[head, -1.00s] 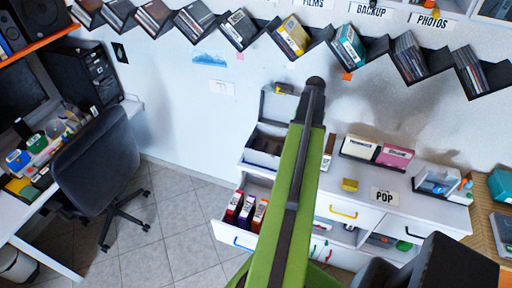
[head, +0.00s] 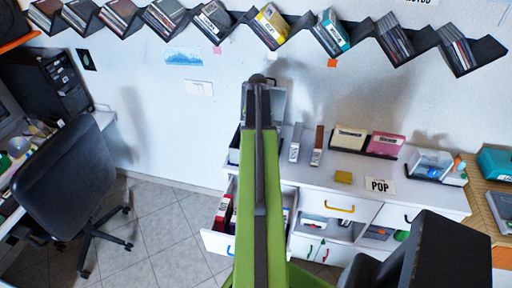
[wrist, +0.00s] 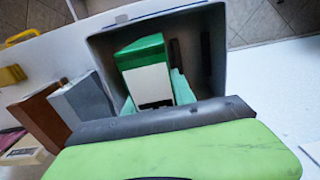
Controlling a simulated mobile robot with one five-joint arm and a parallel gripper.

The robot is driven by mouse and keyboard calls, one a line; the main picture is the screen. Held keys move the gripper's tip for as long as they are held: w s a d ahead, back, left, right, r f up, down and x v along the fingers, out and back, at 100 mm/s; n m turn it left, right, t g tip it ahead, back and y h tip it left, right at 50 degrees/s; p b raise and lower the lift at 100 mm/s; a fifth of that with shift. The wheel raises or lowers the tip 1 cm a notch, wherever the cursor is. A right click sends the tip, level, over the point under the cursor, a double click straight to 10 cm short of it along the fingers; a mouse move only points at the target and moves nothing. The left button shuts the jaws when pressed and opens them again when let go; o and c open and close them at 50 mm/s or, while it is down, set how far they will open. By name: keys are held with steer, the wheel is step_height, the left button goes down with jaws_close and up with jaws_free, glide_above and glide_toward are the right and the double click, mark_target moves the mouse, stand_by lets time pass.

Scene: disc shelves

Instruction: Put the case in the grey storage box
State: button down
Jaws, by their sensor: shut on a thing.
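In the wrist view a green and white case (wrist: 147,68) is held by my gripper (wrist: 156,96), with pale teal fingers beside its lower end. The case lies over the opening of the grey storage box (wrist: 108,58); how deep it reaches in is hard to tell. In the head view my arm covers the case, the gripper tips and most of the box. Only the box's raised lid (head: 279,106) and a bit of its left side show around the arm.
A grey upright case (head: 295,142) and a brown one (head: 318,146) stand just right of the box on the white counter. An open drawer (head: 217,243) with cases juts out below. A yellow block (head: 343,177) and a POP sign (head: 380,186) lie further right.

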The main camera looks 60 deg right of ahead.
steer(key=shift+w+f, duration=0.2)
steer(key=shift+w, duration=0.2)
step_height(320, 180, down, 4)
steer(key=b, duration=0.4)
steer(key=shift+f, duration=0.2)
steer(key=shift+s+r, duration=0.1)
steer(key=shift+r, duration=0.15)
steer(key=shift+f, duration=0.2)
steer(key=c, duration=1)
jaws_free()
steer(key=shift+c, duration=0.2)
step_height(320, 180, up, 13)
steer(key=p, duration=1.2)
steer(key=shift+f, duration=0.3)
